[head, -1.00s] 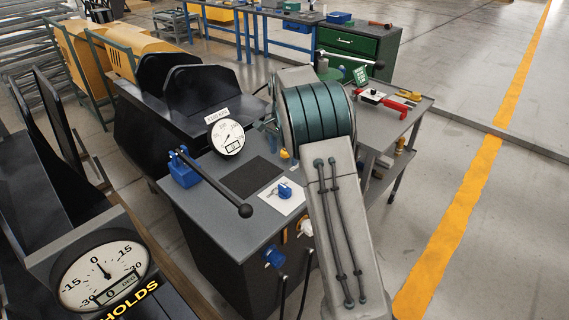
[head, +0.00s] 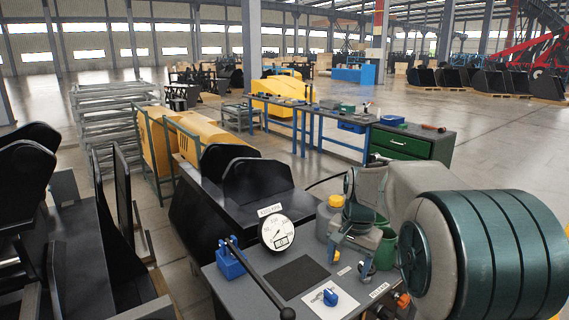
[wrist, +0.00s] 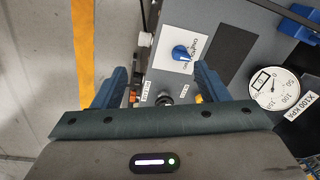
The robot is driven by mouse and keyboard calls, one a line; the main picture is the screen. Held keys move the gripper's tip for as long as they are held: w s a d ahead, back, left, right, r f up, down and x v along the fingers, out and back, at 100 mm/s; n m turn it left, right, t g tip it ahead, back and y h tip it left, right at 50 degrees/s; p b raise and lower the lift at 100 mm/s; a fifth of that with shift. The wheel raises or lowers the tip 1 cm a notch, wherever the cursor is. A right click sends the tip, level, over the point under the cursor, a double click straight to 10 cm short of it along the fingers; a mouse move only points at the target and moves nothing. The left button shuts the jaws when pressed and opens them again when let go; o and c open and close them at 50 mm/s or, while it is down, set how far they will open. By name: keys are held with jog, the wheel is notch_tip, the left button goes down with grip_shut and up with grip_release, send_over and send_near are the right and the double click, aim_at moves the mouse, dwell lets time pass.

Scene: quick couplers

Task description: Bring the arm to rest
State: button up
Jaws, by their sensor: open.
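My gripper (wrist: 157,88) shows in the wrist view with its two blue fingers wide apart and nothing between them. In the head view my gripper (head: 350,255) hangs over the right part of the grey bench (head: 222,288), partly hidden by my own arm. In the wrist view the fingers are over the bench's edge, close to a white card with a blue knob (wrist: 180,52). I cannot tell the gap between the fingers and the bench.
A round gauge (head: 278,233), a blue block with a long black lever (head: 230,260) and a dark mat (head: 297,277) are on the bench. A grey container with a yellow top (head: 328,216) stands behind the gripper. Open floor (wrist: 38,70) lies to the left in the wrist view.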

jog(key=s+f+n+t, duration=0.1)
jog(key=s+n, duration=0.6)
jog(key=s, duration=1.7)
jog(key=shift+a+f+t+h, duration=0.2)
jog(key=shift+t+h, duration=0.1)
jog(key=shift+t, duration=0.2)
jog(key=shift+s, duration=0.1)
